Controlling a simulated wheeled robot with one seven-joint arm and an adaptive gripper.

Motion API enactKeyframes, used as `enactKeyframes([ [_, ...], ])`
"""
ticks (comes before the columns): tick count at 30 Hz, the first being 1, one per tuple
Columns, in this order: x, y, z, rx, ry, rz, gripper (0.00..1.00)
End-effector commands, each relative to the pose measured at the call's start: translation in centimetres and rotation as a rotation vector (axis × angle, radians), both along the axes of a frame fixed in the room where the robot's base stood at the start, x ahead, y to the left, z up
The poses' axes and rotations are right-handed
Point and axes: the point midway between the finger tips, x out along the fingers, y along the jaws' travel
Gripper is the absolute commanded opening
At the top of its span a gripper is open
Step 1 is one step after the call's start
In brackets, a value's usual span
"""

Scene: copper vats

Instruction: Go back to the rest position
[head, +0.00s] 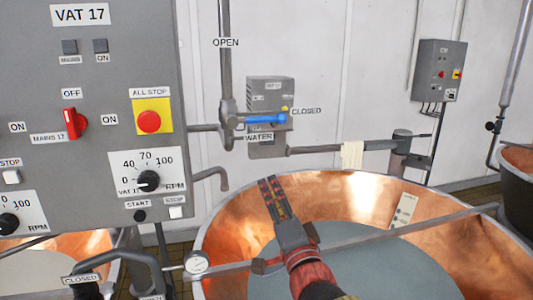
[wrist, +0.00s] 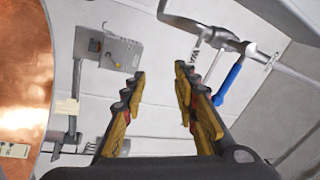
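My gripper (head: 268,182) is over the copper vat (head: 340,185) in the head view, its fingers pointing up and away. In the wrist view my gripper (wrist: 158,75) has its two yellow and red fingers spread, with a clear gap and nothing between them. The blue valve handle (head: 262,119) lies level, pointing at the CLOSED label (head: 306,111). The handle also shows in the wrist view (wrist: 228,84), right of the fingers and apart from them.
The VAT 17 panel (head: 95,120) stands at the left. A grey control box (head: 439,70) is on the wall.

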Motion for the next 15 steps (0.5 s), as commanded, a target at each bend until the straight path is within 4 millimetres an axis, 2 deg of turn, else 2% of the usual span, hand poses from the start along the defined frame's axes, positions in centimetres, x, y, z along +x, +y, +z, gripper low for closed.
enactKeyframes([
  [3, -0.2, 0.3, -5.8, -0.243, 0.162, -0.007, 0.29],
  [8, -2.9, -0.9, -12.8, -0.577, 0.367, 0.032, 0.29],
  [11, -5.7, -2.4, -16.6, -0.772, 0.486, 0.084, 0.29],
  [15, -10.9, -5.4, -20.6, -1.016, 0.643, 0.187, 0.29],
])
